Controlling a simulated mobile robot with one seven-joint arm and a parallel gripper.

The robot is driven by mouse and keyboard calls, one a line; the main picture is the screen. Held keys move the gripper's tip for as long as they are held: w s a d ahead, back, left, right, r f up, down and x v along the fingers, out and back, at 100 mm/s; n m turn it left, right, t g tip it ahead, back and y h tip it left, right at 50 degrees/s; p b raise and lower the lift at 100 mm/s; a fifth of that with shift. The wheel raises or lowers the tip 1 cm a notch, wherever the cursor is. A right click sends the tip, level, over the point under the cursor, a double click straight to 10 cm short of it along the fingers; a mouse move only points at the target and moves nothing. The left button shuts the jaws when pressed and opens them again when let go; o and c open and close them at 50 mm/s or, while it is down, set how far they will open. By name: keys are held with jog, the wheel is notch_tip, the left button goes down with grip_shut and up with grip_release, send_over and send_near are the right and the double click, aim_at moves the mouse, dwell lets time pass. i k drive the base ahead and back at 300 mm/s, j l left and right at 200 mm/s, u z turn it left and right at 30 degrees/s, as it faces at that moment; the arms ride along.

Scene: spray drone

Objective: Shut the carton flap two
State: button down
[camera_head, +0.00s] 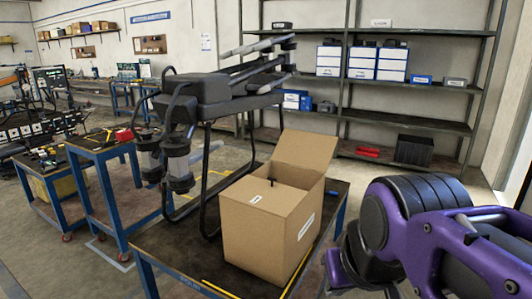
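A brown cardboard carton (265,239) stands on the dark-topped table with blue legs (180,245). One carton flap (305,152) stands up and leans outward at the far right side of the top. The rest of the top (268,197) looks flat and tan, with a small white label and a small black piece sticking up. I cannot tell which flap is flap two. My purple and black arm fills the lower right, to the right of the carton and apart from it in the picture. My gripper's fingers do not show.
A large dark spray drone (215,88) with tanks and landing legs stands on the table behind and left of the carton, close to it. Shelves (350,118) with boxes line the back wall. Blue workbenches (100,150) stand at left.

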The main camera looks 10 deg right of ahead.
aim_at(314, 151)
jog(key=z, duration=1.3)
jog(key=i+l+z, duration=0.15)
jog(key=i+z, duration=0.55)
jog(key=i+u, duration=0.2)
jog(key=i, duration=0.3)
jog(key=i+l+u, duration=0.15)
jog(key=i, duration=0.4)
jog(key=i+l+u, duration=0.1)
jog(key=i+u, duration=0.35)
jog(key=i, duration=0.6)
jog(key=i+u, duration=0.1)
jog(key=i, duration=1.05)
jog(key=i+l+u, duration=0.1)
jog(key=i, duration=1.05)
jog(key=i+u, duration=0.35)
jog(key=i+l+u, duration=0.2)
jog(key=i+u, duration=0.15)
jog(key=u, duration=1.35)
